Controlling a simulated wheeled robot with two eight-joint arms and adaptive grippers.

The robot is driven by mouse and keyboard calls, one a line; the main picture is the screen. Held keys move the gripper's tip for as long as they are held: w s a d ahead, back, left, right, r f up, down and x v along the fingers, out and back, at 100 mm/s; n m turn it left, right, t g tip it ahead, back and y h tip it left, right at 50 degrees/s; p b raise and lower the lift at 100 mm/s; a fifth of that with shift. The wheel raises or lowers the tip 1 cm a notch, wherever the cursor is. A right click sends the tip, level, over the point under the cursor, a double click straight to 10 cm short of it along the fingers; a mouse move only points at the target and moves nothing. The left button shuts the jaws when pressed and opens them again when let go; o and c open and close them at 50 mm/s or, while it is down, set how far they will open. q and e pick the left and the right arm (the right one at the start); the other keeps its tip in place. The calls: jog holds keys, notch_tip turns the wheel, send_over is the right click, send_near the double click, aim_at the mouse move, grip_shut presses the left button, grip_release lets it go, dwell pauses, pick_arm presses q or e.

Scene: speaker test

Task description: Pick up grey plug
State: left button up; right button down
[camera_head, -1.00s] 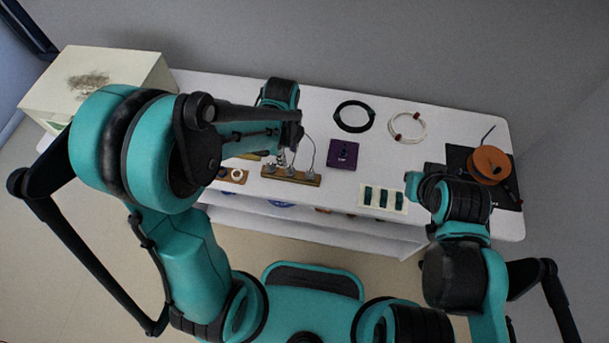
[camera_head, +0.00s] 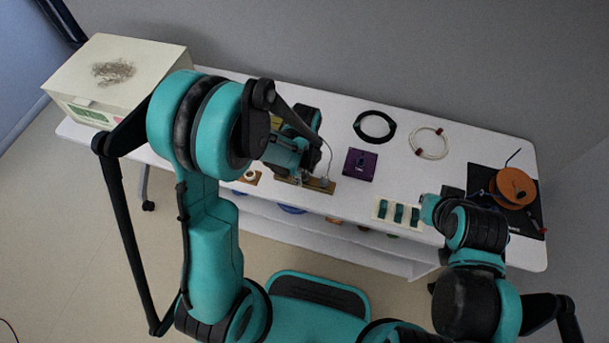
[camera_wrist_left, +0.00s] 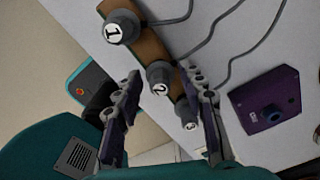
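Grey plugs with numbered white ends stand in a row on a wooden strip (camera_head: 321,186) on the white table. The left wrist view shows a near plug (camera_wrist_left: 122,27), a middle plug (camera_wrist_left: 160,76) and a far plug (camera_wrist_left: 187,112). Grey cables run from them. My left gripper (camera_wrist_left: 160,82) is open, its fingers apart on either side of the row, around the middle and far plugs. I cannot tell whether either finger touches a plug. In the head view the left gripper (camera_head: 304,172) hides most of the strip.
A purple box (camera_head: 360,164) stands right of the strip and shows in the left wrist view (camera_wrist_left: 265,98). Black (camera_head: 374,127) and white (camera_head: 430,143) cable coils lie behind. An orange spool (camera_head: 512,188) and a cream box (camera_head: 116,75) stand at the ends.

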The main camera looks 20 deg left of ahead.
pick_arm(q)
jog(key=c, duration=0.6)
jog(key=shift+r, duration=0.1)
jog(key=shift+r, duration=0.25)
notch_tip(320, 180, up, 4)
jog(key=shift+f+p, duration=0.1)
jog(key=shift+p, duration=1.1)
jog(key=s+d+r+p, duration=0.3)
jog(key=s+d+r, duration=0.3)
jog(key=s, duration=0.3)
jog(key=shift+s+d+r, duration=0.25)
jog(key=shift+d, duration=0.1)
jog(key=shift+p, duration=0.3)
notch_tip(320, 180, up, 4)
jog(key=p, duration=0.3)
jog(key=shift+w+f, duration=0.1)
